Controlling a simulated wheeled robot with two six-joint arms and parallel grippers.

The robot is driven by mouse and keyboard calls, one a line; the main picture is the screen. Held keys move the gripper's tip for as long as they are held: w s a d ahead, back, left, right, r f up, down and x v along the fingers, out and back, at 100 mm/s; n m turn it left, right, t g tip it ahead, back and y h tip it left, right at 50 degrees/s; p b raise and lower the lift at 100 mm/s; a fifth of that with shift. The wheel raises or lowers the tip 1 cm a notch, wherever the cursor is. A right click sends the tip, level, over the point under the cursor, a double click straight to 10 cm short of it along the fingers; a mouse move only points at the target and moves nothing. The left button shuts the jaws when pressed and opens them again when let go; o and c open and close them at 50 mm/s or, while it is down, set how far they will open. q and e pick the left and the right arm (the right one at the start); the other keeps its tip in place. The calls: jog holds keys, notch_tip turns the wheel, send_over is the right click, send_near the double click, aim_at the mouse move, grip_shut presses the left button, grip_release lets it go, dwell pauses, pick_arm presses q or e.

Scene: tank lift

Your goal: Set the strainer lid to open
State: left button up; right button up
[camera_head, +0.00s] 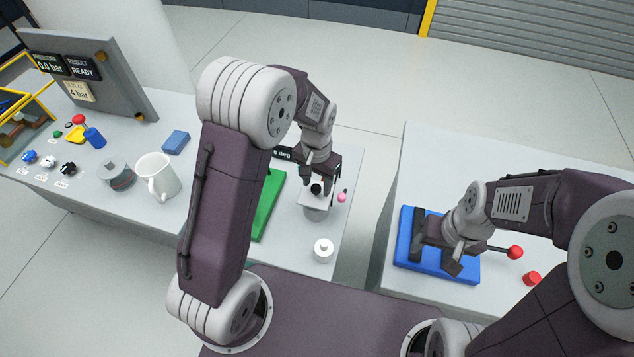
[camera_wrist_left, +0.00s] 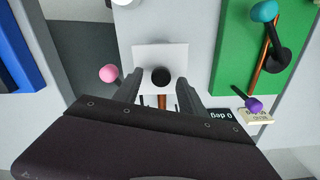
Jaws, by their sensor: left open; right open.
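A white square plate with a black round knob (camera_wrist_left: 160,76), which looks like the strainer lid, shows in the left wrist view. In the head view the plate (camera_head: 312,201) sits on a grey round body on the left table. My left gripper (camera_wrist_left: 159,92) is open, its fingers on either side of the knob; I cannot tell whether they touch it. In the head view the left gripper (camera_head: 322,178) is right over the plate and partly hides it. My right gripper (camera_head: 434,252) is open over the blue board on the right table.
A pink ball (camera_head: 341,198) is close beside the plate. A green board (camera_head: 268,205) and a white capped jar (camera_head: 323,250) stand near. A mug (camera_head: 157,177) is farther left. A red-tipped lever (camera_head: 514,252) and red cap (camera_head: 531,279) are by my right gripper.

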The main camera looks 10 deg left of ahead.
pick_arm(q)
jog(key=shift+c, duration=0.3)
jog(key=c, duration=1)
dwell(0.6)
